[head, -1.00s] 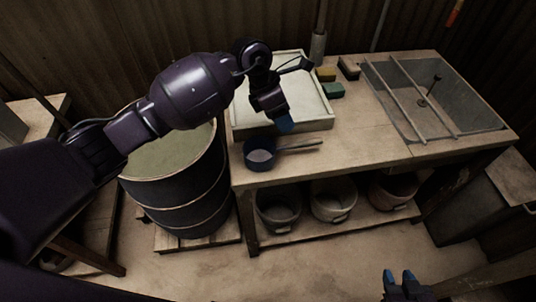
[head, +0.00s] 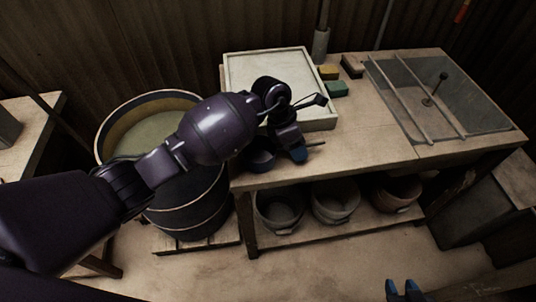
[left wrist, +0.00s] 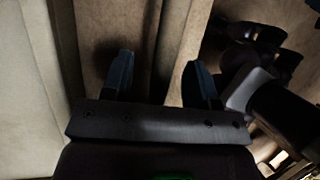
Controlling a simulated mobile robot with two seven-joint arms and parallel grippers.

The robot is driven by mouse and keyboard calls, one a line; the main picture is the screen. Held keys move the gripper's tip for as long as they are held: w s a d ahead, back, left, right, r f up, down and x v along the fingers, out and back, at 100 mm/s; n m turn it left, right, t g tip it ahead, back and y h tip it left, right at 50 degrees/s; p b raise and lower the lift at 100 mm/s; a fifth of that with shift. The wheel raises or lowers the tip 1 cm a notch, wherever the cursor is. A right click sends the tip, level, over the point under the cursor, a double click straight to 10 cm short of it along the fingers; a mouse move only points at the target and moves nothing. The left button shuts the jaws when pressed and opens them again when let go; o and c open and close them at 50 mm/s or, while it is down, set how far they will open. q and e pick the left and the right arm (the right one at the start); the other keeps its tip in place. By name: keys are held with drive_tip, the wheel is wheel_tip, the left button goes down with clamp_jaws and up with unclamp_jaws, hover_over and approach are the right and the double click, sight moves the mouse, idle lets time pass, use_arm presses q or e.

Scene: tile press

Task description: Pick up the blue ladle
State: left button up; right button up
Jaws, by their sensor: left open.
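In the left wrist view the left gripper (left wrist: 159,78) is open, with two blue fingertips apart above the brown bench. I cannot make out the ladle clearly there. My right gripper (head: 403,289) is at the bottom edge of the head view, its blue fingertips apart.
A pale tray (head: 318,98) stands behind the ladle. Yellow and green blocks (head: 337,88) sit right of it. A large barrel (head: 108,140) stands left of the workbench (head: 375,140). Several buckets (head: 334,203) are on the lower shelf. A grey basin with rails (head: 465,95) is at right.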

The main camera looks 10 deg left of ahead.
use_arm(q)
drive_tip(key=shift+c, duration=1.1)
drive_tip(key=c, duration=0.7)
clamp_jaws()
use_arm(e)
drive_tip(key=shift+s+f, duration=0.15)
drive_tip(key=shift+s, duration=0.2)
drive_tip(key=shift+d, duration=0.1)
